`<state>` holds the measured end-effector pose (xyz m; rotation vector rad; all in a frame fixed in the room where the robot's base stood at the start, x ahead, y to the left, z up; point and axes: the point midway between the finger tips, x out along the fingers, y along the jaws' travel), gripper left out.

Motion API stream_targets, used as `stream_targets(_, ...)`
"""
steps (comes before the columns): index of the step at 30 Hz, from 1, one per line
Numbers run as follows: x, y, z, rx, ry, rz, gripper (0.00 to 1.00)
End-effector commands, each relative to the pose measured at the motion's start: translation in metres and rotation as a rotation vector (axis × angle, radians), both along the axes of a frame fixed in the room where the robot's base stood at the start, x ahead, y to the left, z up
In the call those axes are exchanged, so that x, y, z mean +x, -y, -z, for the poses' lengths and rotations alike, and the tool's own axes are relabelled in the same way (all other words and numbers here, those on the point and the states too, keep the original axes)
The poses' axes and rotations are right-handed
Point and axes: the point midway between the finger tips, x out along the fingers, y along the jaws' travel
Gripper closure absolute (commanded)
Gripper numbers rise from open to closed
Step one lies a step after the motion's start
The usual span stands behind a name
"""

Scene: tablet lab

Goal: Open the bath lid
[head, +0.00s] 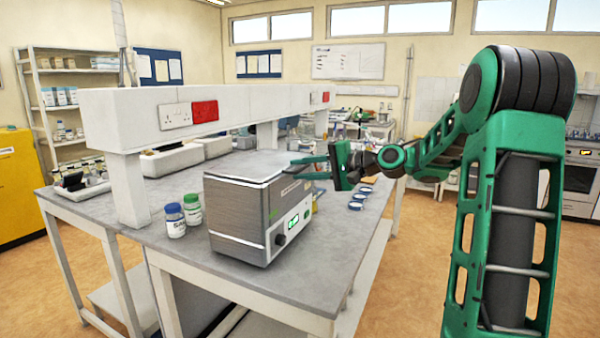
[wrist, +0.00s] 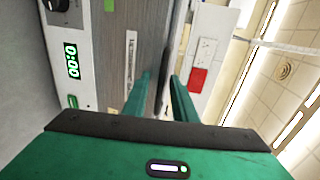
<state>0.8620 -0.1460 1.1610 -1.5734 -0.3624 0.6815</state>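The bath (head: 240,215) is a grey metal box with a dial and a green-lit display, standing on the near part of the bench. Its flat lid (head: 258,165) lies closed on top. My gripper (head: 303,160) is at the lid's right edge in the head view. In the wrist view, the bath (wrist: 135,40) stands on its side in the picture, with its display at left. My gripper's two green fingers (wrist: 161,80) are apart, one on each side of the lid's edge (wrist: 172,45). Whether either finger touches the lid is not clear.
A blue-capped bottle (head: 175,221) and a green-capped bottle (head: 192,210) stand left of the bath. Small blue-rimmed dishes (head: 356,206) lie right of it on the bench (head: 180,262). A white raised shelf with sockets (head: 140,117) runs behind the bath.

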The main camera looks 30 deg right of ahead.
Motion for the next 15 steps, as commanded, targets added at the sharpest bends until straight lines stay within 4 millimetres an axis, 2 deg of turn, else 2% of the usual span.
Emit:
stream_targets(1,-0.0001,0.0002,0.0001,0.0,0.0,0.0,0.88)
stream_targets(3,-0.0001,0.0003,0.0004,0.0,-0.001,0.0,1.0)
stream_targets(15,-0.0004,0.0006,0.0012,0.0,-0.003,0.0,1.0)
